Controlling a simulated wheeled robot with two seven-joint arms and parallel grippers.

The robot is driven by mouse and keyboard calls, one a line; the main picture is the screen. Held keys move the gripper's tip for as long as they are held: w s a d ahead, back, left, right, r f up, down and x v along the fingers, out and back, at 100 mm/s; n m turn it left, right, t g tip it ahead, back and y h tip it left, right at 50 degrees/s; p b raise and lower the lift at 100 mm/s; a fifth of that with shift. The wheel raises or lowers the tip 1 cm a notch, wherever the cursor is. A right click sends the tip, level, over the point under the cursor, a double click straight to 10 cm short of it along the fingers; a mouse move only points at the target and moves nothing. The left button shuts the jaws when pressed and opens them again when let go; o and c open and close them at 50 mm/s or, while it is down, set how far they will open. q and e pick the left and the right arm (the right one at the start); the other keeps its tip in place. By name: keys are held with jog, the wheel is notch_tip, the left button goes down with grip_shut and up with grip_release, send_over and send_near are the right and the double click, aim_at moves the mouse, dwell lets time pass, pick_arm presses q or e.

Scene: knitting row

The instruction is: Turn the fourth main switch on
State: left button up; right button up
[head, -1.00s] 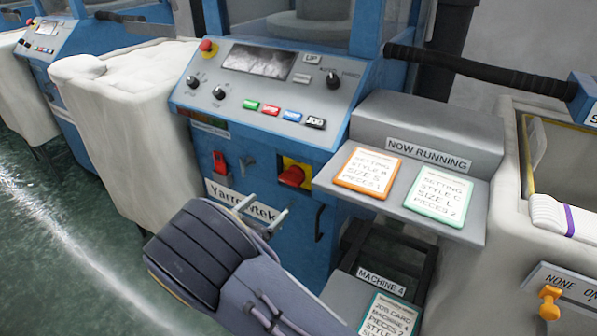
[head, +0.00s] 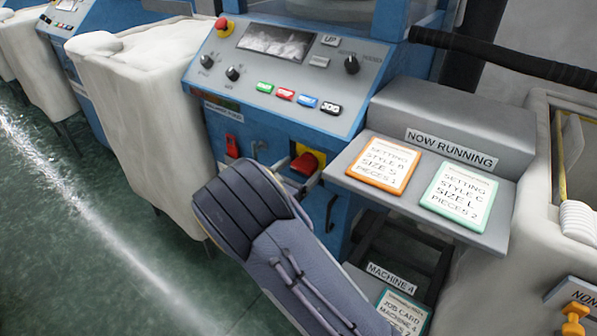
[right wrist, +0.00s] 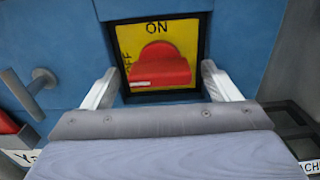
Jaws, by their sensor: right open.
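The main switch (head: 308,163) is a red knob on a yellow plate, low on the blue front of the machine beside the "MACHINE 4" sign (head: 392,277). In the right wrist view the switch (right wrist: 160,68) has "ON" above it and "OFF" at its left. Its red grip bar lies level, in line with the OFF side. My right gripper (head: 301,185) is open in front of the switch. In the right wrist view its two fingers (right wrist: 160,88) stand on either side of the knob, with gaps showing. My left gripper is in neither view.
A small red part (head: 232,146) and a grey T-shaped handle (right wrist: 35,88) sit left of the switch. A grey shelf (head: 410,205) with two cards juts out at the right. The control panel (head: 290,75) is above. A white-covered bin (head: 140,120) stands left.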

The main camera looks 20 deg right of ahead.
jog(key=shift+c, duration=0.4)
jog(key=c, duration=0.9)
